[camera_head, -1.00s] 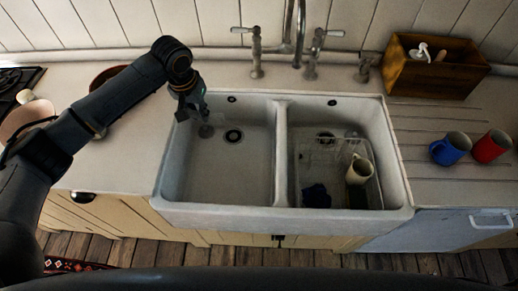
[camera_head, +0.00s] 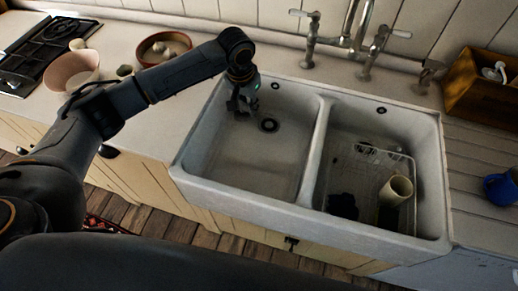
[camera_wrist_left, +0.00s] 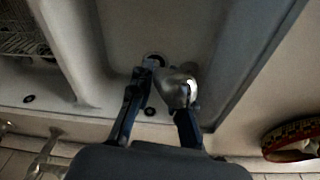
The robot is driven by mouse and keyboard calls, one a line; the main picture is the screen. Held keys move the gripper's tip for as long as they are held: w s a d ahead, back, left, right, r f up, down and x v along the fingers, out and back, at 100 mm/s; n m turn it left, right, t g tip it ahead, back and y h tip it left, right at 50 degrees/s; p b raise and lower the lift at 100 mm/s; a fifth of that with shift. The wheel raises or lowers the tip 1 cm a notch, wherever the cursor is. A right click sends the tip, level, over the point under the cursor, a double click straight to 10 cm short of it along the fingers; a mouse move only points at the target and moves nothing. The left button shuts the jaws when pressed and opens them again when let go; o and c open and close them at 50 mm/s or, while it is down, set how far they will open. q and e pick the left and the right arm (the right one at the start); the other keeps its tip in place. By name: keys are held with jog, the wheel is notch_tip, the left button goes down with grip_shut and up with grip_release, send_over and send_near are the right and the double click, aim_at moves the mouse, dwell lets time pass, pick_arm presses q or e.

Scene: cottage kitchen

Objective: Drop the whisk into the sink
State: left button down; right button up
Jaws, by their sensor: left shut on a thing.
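The white double sink (camera_head: 312,150) is set in the counter. My left gripper (camera_head: 242,103) hangs over the back left part of the left basin, near the drain (camera_head: 269,125). In the left wrist view its fingers (camera_wrist_left: 160,85) are closed around a shiny, rounded metal piece, which I take for the whisk (camera_wrist_left: 176,90). The whisk's wires and handle cannot be made out clearly. The basin floor and drain (camera_wrist_left: 155,60) show beyond the fingers. My right gripper is not in view.
The right basin holds a wire rack (camera_head: 375,155), a cream cup (camera_head: 396,190) and a dark cloth-like thing (camera_head: 342,205). Taps (camera_head: 350,45) stand behind the sink. Bowls (camera_head: 72,72) and a hob (camera_head: 45,45) are at the left. A blue mug (camera_head: 500,187) stands at the right.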

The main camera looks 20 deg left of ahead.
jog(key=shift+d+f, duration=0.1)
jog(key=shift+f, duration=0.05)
pick_arm(q)
jog(key=c, duration=1.2)
grip_release()
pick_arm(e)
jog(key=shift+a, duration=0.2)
pick_arm(q)
jog(key=r, duration=0.4)
jog(key=s+r, duration=0.1)
jog(key=r, duration=0.6)
jog(key=shift+s+a+r, duration=0.35)
jog(key=shift+s+r, duration=0.05)
